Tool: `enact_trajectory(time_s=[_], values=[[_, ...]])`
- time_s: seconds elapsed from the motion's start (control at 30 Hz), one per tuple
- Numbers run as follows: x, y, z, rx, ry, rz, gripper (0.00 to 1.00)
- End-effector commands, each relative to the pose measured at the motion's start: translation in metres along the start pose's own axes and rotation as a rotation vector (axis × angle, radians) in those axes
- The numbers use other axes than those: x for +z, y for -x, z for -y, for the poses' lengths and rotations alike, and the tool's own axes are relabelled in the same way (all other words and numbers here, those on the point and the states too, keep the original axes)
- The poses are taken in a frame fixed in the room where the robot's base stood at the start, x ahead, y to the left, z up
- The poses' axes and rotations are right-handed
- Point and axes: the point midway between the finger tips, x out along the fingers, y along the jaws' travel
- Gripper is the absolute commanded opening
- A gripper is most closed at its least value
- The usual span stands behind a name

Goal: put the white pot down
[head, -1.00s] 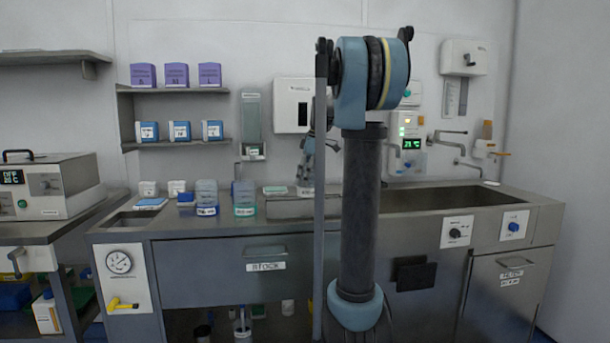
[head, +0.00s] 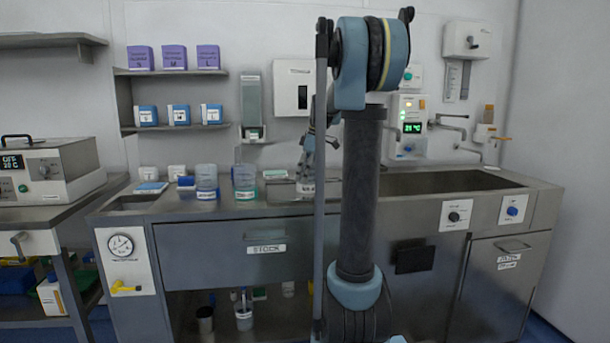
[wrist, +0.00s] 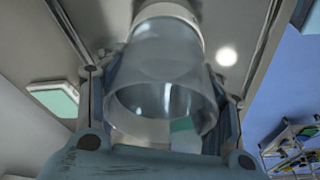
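The white pot is a translucent cup with a white band, and it fills the middle of the wrist view (wrist: 160,75). My gripper (wrist: 165,100) is shut on it, with one finger along each side. In the head view the pot (head: 306,186) shows small at the back of the steel counter (head: 290,203), just left of my arm, with my gripper (head: 308,165) above it. Its white band is low on it. I cannot tell whether its base touches the counter.
A blue-banded pot (head: 206,182) and a green-banded pot (head: 245,182) stand to the left on the counter. A flat green-topped box (head: 275,174) lies close to the held pot. A sink basin (head: 430,183) is on the right. A wall dispenser (head: 252,105) hangs behind.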

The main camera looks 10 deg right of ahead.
Motion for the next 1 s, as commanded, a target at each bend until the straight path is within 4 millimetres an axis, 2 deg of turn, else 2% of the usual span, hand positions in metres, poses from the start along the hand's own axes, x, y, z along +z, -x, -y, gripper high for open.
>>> enact_trajectory(time_s=[0.03,0.1,0.57,0.77,1.0], values=[[0.0,0.0,0.0,0.0,0.0,0.0,0.7],[0.0,0.0,0.0,0.0,0.0,0.0,0.81],[0.0,0.006,0.0,0.0,0.0,0.0,0.81],[0.0,0.035,0.0,0.0,-0.001,0.0,0.81],[0.0,0.082,0.0,0.0,-0.001,0.0,0.81]])
